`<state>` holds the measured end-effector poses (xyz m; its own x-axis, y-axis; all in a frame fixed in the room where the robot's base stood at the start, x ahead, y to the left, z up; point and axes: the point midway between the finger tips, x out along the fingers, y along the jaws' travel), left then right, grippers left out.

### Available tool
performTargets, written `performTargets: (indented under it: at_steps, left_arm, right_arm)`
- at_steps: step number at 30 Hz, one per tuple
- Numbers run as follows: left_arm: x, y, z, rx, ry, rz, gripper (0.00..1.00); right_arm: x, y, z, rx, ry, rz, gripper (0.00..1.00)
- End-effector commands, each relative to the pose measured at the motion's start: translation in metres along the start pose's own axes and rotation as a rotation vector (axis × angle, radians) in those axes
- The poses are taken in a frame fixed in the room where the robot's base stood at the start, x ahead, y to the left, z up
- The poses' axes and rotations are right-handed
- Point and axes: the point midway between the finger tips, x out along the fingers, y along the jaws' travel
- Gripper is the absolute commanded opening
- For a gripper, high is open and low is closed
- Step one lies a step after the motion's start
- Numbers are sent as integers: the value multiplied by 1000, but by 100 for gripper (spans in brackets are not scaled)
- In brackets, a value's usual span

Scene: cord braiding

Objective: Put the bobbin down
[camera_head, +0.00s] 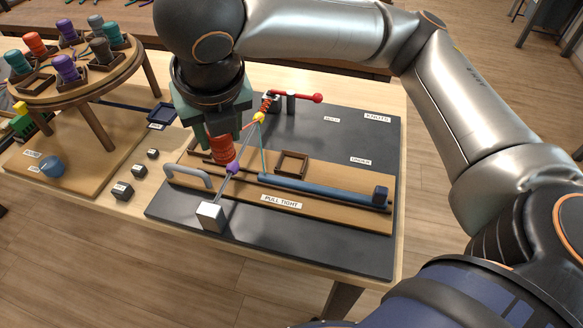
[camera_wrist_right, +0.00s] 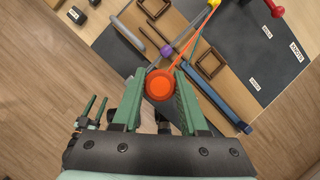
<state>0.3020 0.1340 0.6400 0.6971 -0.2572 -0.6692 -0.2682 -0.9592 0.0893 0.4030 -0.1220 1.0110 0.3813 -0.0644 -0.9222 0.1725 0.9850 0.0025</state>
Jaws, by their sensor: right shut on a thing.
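My right gripper (camera_head: 224,138) points down over the left part of the braiding board (camera_head: 330,215). It is shut on an orange-red bobbin (camera_head: 222,152), which also shows between its fingers in the right wrist view (camera_wrist_right: 160,85). An orange cord (camera_wrist_right: 190,47) runs from the bobbin toward the yellow bead (camera_head: 259,117). An empty square wooden holder (camera_head: 291,163) is right of the bobbin. A second square holder (camera_wrist_right: 155,8) shows in the wrist view. I cannot tell whether the bobbin touches the board. Green fingers at the wrist view's lower left seem to be my left gripper (camera_wrist_right: 92,108); its opening is unclear.
A purple bead (camera_head: 232,168) and a white block (camera_head: 209,215) are close to the bobbin. A grey handle (camera_head: 188,178), a blue bar (camera_head: 320,191) and a red-knobbed lever (camera_head: 317,98) are nearby. A round stand (camera_head: 90,82) with several bobbins is at the left.

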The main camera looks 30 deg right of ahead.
Motion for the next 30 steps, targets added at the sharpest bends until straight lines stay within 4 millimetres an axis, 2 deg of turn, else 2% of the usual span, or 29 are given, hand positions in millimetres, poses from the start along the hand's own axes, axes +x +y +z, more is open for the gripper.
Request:
performTargets:
  at_steps: [6, 17, 21, 25, 30]
  left_arm:
    - [4, 0, 1, 4, 2, 3, 50]
    - [14, -2, 9, 7, 12, 1, 50]
    - [17, -4, 18, 5, 9, -2, 50]
    - [19, -6, 27, 5, -1, -4, 50]
    - [20, -7, 26, 7, 3, -7, 50]
  right_arm:
    - [3, -6, 1, -86, 3, 35, 0]
    - [43, -77, 8, -81, 3, 31, 0]
    - [69, -101, 4, -84, 7, 30, 0]
    - [87, -116, 2, -87, 4, 32, 0]
    - [97, -124, 2, -89, 4, 34, 0]
